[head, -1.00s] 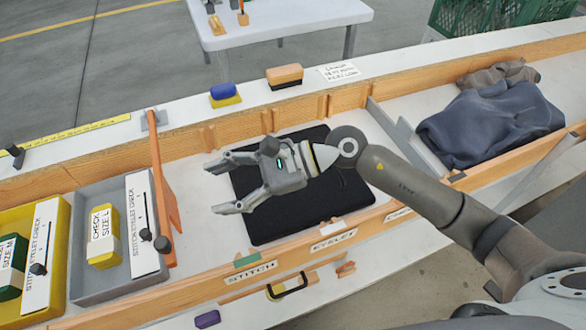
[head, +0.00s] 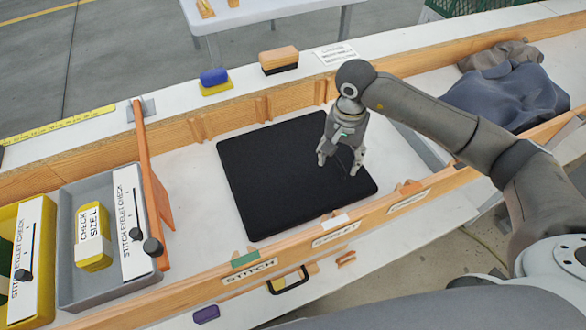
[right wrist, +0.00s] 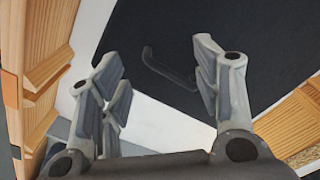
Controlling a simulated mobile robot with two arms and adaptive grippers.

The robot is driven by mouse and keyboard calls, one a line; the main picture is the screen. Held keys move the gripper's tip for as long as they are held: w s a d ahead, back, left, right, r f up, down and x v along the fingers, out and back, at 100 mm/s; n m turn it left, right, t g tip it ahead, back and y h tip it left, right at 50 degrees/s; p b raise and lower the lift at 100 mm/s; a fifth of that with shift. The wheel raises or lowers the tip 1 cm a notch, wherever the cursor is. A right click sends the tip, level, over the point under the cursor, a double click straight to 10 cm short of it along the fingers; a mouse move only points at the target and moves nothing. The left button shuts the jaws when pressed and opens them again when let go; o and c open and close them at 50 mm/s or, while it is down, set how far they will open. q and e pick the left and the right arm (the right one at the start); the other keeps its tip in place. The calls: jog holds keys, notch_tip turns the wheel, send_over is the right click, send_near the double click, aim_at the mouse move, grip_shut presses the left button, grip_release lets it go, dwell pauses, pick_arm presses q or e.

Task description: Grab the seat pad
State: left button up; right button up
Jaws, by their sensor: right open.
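The seat pad (head: 270,180) is a flat black square lying in the white-floored, wood-walled bay in the middle of the head view. It also fills much of the right wrist view (right wrist: 250,40), where a thin dark strap or loop (right wrist: 168,70) lies on it. My right gripper (head: 340,170) is open and points down over the pad's right part. In the right wrist view its two fingers (right wrist: 165,85) are spread with the strap between and beyond them. I cannot tell whether the fingertips touch the pad. My left gripper is not in view.
An orange divider (head: 150,180) stands left of the pad, beside grey (head: 75,290) and yellow (head: 45,305) trays with check gauges. Dark cloth (head: 510,95) is heaped at right. The front wooden rail (head: 300,250) carries labels. Brushes (head: 278,62) sit on the back ledge.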

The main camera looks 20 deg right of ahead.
aim_at(338, 177)
jog(key=f, duration=0.2)
jog(key=f+b, duration=0.1)
jog(key=f, duration=0.1)
jog(key=d+f+b, duration=0.1)
jog(key=f, duration=0.1)
jog(key=shift+w+f, duration=0.1)
jog(key=shift+f, duration=0.05)
